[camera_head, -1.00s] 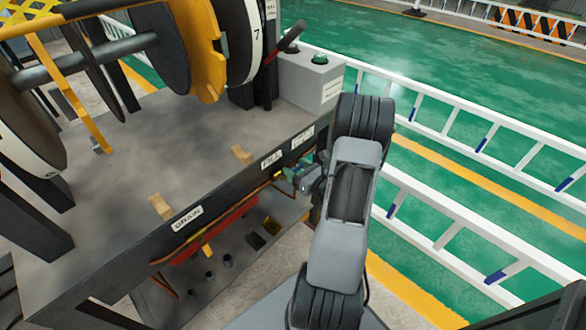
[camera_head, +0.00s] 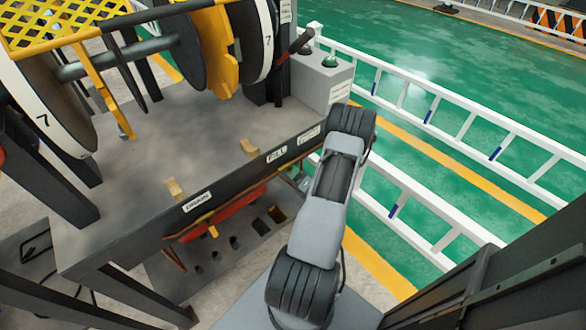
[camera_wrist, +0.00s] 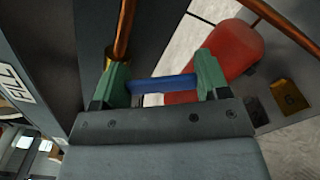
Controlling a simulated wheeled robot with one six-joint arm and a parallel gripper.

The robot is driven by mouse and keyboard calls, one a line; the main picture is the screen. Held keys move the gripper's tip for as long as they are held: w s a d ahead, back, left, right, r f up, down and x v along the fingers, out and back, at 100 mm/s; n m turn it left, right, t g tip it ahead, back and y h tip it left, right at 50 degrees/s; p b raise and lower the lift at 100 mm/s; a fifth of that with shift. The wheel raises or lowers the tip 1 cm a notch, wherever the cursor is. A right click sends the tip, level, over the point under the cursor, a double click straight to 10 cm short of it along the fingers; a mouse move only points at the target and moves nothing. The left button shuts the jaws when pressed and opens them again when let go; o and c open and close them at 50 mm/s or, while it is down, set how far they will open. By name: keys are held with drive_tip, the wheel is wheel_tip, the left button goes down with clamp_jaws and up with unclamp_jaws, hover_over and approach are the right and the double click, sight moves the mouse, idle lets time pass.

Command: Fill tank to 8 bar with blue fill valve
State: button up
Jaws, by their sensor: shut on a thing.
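The blue fill valve handle (camera_wrist: 165,85) lies between the green fingers of my gripper (camera_wrist: 163,80) in the wrist view, and the gripper is shut on it. A copper pipe (camera_wrist: 124,30) runs up beside the left finger. The red tank (camera_wrist: 225,55) lies beyond the fingers. In the head view the tank (camera_head: 228,215) is under the bench's front edge, partly hidden. The FILL label (camera_head: 277,155) is on that edge, near my gripper (camera_head: 300,181), which my arm largely hides. No pressure reading can be made out.
The grey bench (camera_head: 150,150) carries large reels and two small wooden blocks. A DRAIN label (camera_head: 197,202) is left of FILL. A grey box with a green button (camera_head: 330,61) stands at the bench's far right. White railings (camera_head: 430,200) border the green floor.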

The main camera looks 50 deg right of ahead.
drive_tip(key=m, duration=0.1)
drive_tip(key=a+m+p, duration=0.1)
drive_tip(key=m, duration=0.1)
drive_tip(key=shift+a+f+m, duration=0.2)
drive_tip(key=shift+f+m, duration=0.1)
drive_tip(key=shift+f, duration=0.05)
drive_tip(key=shift+w+a+f+m+p, duration=0.15)
drive_tip(key=shift+a+m+p, duration=0.25)
drive_tip(key=shift+m, duration=0.35)
drive_tip(key=shift+w+a+f+m+p, duration=0.1)
drive_tip(key=shift+a+m+p, duration=0.15)
drive_tip(key=shift+m+p, duration=0.4)
drive_tip(key=shift+a, duration=0.1)
drive_tip(key=o, duration=1.3)
drive_tip(key=shift+s, duration=0.15)
drive_tip(key=s+a, duration=0.2)
drive_tip(key=s, duration=1.1)
drive_tip(key=shift+s+p, duration=0.2)
drive_tip(key=shift+p, duration=0.15)
